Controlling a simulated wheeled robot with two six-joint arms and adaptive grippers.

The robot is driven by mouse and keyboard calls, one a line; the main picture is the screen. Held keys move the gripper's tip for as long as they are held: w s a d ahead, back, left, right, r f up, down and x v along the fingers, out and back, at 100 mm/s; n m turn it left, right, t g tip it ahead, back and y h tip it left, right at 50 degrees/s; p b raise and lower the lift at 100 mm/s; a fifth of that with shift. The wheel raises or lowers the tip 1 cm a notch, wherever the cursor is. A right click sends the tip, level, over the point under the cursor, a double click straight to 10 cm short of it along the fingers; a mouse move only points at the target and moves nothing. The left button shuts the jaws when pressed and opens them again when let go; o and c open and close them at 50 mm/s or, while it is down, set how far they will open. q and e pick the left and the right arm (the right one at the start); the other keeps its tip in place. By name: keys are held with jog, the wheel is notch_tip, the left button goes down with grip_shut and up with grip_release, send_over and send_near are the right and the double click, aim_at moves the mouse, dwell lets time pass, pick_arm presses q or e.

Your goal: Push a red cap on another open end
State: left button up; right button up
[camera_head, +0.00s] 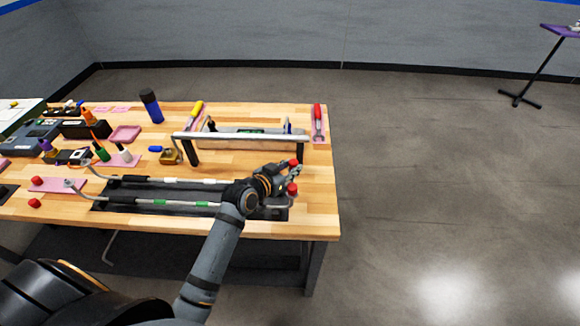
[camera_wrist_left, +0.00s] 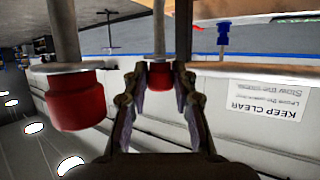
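My left gripper (camera_head: 294,170) is over the table's right end. In the left wrist view, its fingertips close around a red cap (camera_wrist_left: 160,77), which sits on the end of a grey tube (camera_wrist_left: 158,32). A second red cap (camera_wrist_left: 75,100) sits on a neighbouring tube (camera_wrist_left: 65,32), left of the fingers. In the head view, one red cap (camera_head: 293,162) shows behind the gripper and another (camera_head: 291,188) in front of it. Two loose red caps lie at the left, one on a pink mat (camera_head: 37,181) and one near the front edge (camera_head: 34,203). My right gripper is not in view.
Long rods with white and green bands (camera_head: 160,203) lie over a dark base (camera_head: 120,208). A metal bar frame (camera_head: 240,136) stands behind. Right of the table is open floor.

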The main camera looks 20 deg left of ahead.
pick_arm(q)
jog(key=o, duration=0.5)
jog(key=shift+s+d+f, duration=0.1)
jog(key=shift+s+f, duration=0.05)
jog(key=shift+f, duration=0.35)
jog(key=shift+c, duration=0.2)
jog(key=shift+r, duration=0.2)
jog(key=shift+o, duration=0.8)
jog(key=shift+w, duration=0.2)
jog(key=shift+r, duration=0.1)
